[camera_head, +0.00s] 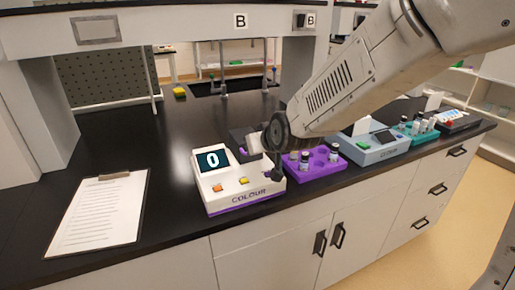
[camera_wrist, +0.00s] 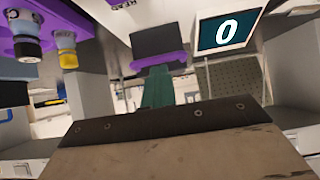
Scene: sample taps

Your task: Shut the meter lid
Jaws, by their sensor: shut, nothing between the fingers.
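The meter (camera_head: 240,192) is a white box with a purple base, the word COLOUR on its front and a screen reading 0. Its screen (camera_wrist: 228,31) also shows in the wrist view. The dark lid (camera_head: 241,141) appears raised at the back right of the meter, partly hidden by my arm. In the wrist view my gripper (camera_wrist: 158,88) points toward a dark panel with purple edging, which I cannot identify surely.
A purple rack (camera_head: 322,166) with several vials stands close to the right of the meter. A second, blue-grey meter (camera_head: 375,148) and a teal rack (camera_head: 416,132) stand farther right. A clipboard (camera_head: 100,215) lies left, with clear black counter between it and the meter.

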